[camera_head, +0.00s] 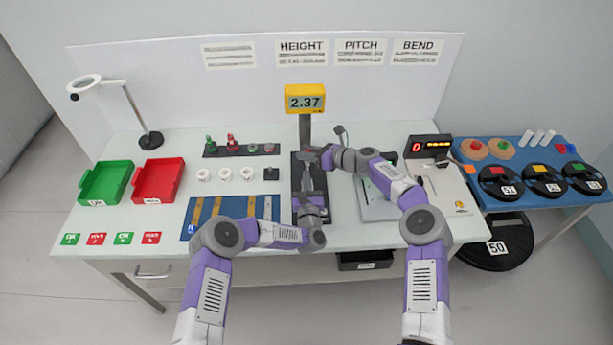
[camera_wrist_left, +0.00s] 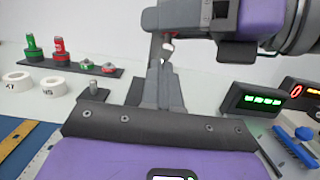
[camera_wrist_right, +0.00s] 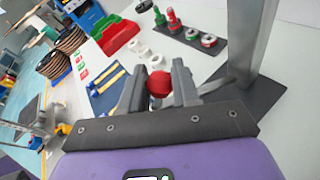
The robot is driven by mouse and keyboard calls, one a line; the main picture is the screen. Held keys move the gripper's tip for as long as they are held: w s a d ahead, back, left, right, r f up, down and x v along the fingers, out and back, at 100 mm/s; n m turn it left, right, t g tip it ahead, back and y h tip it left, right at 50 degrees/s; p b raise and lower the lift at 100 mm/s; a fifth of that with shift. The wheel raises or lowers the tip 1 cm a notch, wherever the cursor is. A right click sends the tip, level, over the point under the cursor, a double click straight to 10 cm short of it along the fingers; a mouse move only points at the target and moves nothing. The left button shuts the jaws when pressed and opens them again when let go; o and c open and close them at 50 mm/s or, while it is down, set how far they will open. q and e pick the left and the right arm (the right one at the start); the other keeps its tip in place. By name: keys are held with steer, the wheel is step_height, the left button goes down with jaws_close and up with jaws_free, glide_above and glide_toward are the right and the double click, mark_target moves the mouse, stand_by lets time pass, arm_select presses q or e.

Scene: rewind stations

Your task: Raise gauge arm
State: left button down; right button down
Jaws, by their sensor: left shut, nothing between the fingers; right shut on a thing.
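The gauge stands at the middle of the bench, with a yellow display (camera_head: 305,98) reading 2.37 on a grey post (camera_head: 305,130) above a dark base plate. In the right wrist view a round red knob (camera_wrist_right: 159,84) sits between the fingers of my right gripper (camera_wrist_right: 160,78), which is shut on it beside the post. My left gripper (camera_head: 308,168) is shut and empty, pointing up the bench just below the right one; its closed fingers (camera_wrist_left: 160,72) show in the left wrist view. The gauge arm itself is mostly hidden by my grippers.
Left of the gauge lie a blue mat (camera_head: 190,226) with strips, white rings (camera_head: 225,174) and a dark rack (camera_head: 210,152). Green (camera_head: 105,183) and red (camera_head: 158,180) trays stand farther left. A grey device (camera_head: 375,209) and a counter box (camera_head: 428,146) are on the right.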

mark_target(306, 163)
arm_select(q)
steer(key=shift+w+r, duration=0.3)
steer(key=shift+r, duration=0.2)
arm_select(e)
steer(key=shift+f, duration=0.1)
steer(key=shift+s+a, duration=0.1)
steer(key=shift+a, duration=0.05)
arm_select(q)
steer(key=shift+w+a+r+g, duration=0.1)
steer(key=shift+w+r+g, duration=0.1)
steer(key=shift+w+r, duration=0.25)
steer(key=shift+w+a+r+g, duration=0.1)
steer(key=shift+w+r+g, duration=0.1)
steer(key=shift+r, duration=0.35)
arm_select(e)
steer(key=shift+f, duration=0.1)
steer(key=c, duration=1.3)
jaws_free()
steer(key=o, duration=0.4)
arm_select(q)
steer(key=shift+d, duration=0.2)
arm_select(e)
steer(key=shift+o, duration=0.2)
